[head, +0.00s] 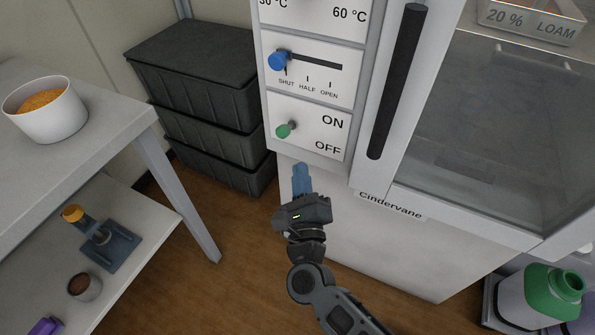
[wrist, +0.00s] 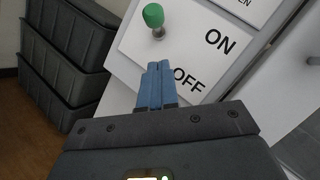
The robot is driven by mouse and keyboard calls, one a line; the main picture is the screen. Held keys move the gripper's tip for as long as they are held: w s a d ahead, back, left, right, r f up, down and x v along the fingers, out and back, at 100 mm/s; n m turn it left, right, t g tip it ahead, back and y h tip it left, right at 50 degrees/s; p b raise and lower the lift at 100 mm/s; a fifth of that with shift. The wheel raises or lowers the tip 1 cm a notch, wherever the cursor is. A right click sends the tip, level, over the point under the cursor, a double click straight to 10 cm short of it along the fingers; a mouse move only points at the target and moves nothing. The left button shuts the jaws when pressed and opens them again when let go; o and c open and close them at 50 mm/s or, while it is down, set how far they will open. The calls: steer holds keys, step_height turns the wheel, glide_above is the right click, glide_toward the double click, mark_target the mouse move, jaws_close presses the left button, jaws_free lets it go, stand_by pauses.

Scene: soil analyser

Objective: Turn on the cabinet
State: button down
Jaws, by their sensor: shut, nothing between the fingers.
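The cabinet (head: 375,240) is a white unit with a glass door, a long black handle and the label "Cindervane". On the lower left of its front is a white panel marked ON above and OFF below. A small green toggle (head: 286,129) sticks out of this panel on its left side. In the wrist view the green toggle (wrist: 153,17) stands above the fingertips. My gripper (head: 301,168) is shut and empty, with its blue fingers just below the panel in the head view. In the wrist view the fingertips (wrist: 158,66) point up toward the toggle, apart from it.
Above the switch is a blue slider (head: 280,60) marked SHUT, HALF, OPEN. Dark stacked bins (head: 200,90) stand left of the cabinet. A grey table (head: 110,110) with a white bowl (head: 45,118) is at far left. The black door handle (head: 398,80) juts out at right.

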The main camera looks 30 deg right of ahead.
steer(key=v, duration=0.8)
steer(key=shift+s+a, duration=0.15)
